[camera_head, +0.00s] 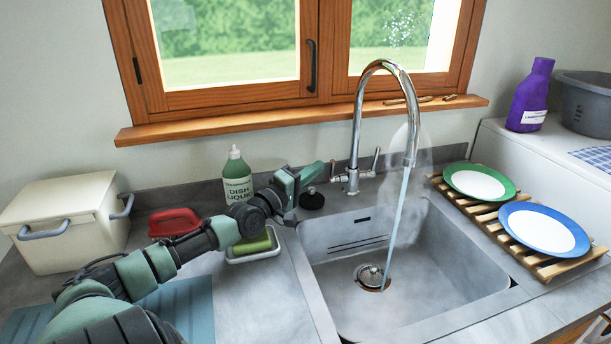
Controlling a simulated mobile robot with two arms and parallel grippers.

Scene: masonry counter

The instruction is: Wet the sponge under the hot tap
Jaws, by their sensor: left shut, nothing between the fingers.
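The chrome tap (358,120) stands behind the sink, and water (398,215) runs from its spout into the basin, with steam around it. A green sponge (254,243) lies in a white dish (268,253) left of the sink, partly hidden by my left arm. My left gripper (328,168) is shut and empty beside the left side of the tap base. Whether it touches the tap's left handle (340,178) cannot be told. My right gripper is not in view.
The grey sink (345,290) has an open drain. A dish liquid bottle (237,180), red object (173,222) and cream box (68,222) stand left. A wooden rack (485,213) holds a green-rimmed plate (480,183) and a blue-rimmed plate (543,229) at right.

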